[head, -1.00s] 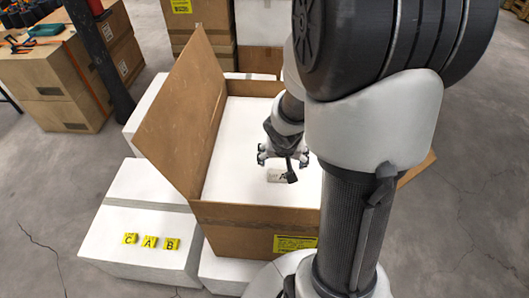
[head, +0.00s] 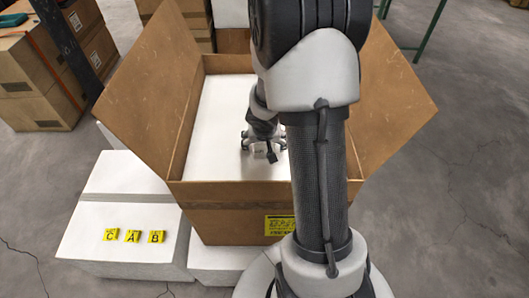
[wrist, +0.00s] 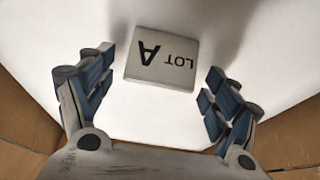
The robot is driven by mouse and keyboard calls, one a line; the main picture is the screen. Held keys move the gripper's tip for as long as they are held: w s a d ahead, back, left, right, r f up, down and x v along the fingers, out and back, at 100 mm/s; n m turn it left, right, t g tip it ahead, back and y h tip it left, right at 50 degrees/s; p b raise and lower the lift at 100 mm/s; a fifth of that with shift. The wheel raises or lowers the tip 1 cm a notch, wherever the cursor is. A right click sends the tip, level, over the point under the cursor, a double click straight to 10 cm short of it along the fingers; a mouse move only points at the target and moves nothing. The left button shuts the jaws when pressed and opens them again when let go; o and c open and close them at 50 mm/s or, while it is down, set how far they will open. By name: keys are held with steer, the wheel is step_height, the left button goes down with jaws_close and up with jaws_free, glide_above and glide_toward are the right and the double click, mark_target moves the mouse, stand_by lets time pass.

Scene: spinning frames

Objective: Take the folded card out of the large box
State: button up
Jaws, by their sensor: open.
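The folded card (wrist: 160,58) is a small pale piece marked "LOT A". It lies on the white surface inside the large box (head: 228,212), an open brown carton with its flaps spread. My gripper (wrist: 160,66) is open, with one finger on each side of the card and visible gaps between them. In the head view my gripper (head: 261,146) is low inside the box and hides much of the card. The arm covers the right part of the box.
A white box (head: 110,205) at the left bears yellow blocks lettered C (head: 111,235), A (head: 132,236) and B (head: 157,237). Brown cartons (head: 40,90) stand at the back left. The grey floor at the right is clear.

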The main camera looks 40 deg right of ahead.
steer(key=shift+d+f, duration=0.1)
steer(key=shift+f, duration=0.1)
steer(key=shift+c, duration=0.3)
steer(key=c, duration=0.7)
steer(key=shift+c, duration=0.2)
steer(key=shift+r, duration=0.1)
step_height(320, 180, up, 20)
steer(key=p, duration=1.7)
